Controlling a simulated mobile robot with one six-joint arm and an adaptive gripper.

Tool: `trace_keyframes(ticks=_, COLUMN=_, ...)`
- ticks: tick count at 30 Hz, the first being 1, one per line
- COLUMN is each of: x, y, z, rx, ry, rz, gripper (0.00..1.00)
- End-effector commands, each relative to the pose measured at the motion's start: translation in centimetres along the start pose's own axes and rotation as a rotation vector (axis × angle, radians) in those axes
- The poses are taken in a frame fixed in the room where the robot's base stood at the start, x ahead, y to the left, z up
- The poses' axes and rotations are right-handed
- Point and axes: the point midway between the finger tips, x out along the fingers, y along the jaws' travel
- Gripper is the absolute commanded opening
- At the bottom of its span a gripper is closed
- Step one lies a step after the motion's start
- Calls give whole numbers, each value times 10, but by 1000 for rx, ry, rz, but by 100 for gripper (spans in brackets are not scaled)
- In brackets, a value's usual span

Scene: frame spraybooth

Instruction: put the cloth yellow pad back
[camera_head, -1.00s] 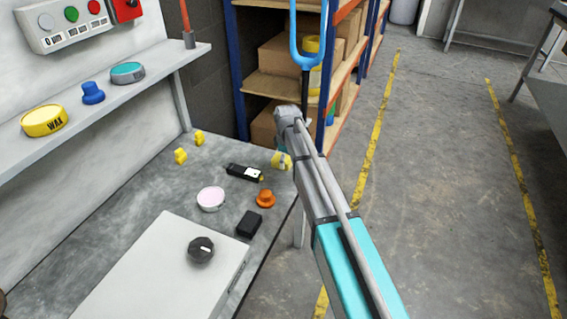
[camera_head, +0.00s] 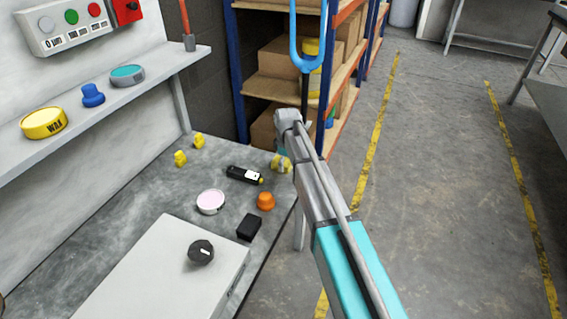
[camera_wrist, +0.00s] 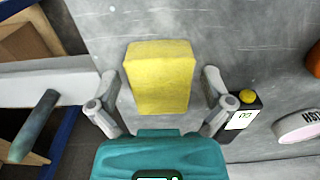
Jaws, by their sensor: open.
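The yellow pad (camera_wrist: 160,78) is a block with a soft, cloth-like face. It lies on the grey bench top, between my gripper's two fingers in the wrist view. My gripper (camera_wrist: 158,88) is open, with one finger to each side of the pad and a gap visible on both sides. In the head view the pad (camera_head: 276,162) shows partly at the bench's right edge, and my gripper (camera_head: 282,158) and arm cover some of it.
Near the pad are a black device with a yellow button (camera_head: 245,175), a pink-topped tin (camera_head: 211,202), an orange knob (camera_head: 265,201) and a black block (camera_head: 249,227). Two small yellow pieces (camera_head: 180,158) stand farther back. A wall shelf (camera_head: 70,115) holds tins and a blue knob.

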Motion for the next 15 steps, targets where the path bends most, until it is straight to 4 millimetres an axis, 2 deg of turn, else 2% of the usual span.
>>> trace_keyframes(ticks=8, x=-11, y=0, z=0, rx=0, ry=0, rz=0, gripper=100)
trace_keyframes(ticks=15, x=-30, y=0, z=0, rx=0, ry=0, rz=0, gripper=100)
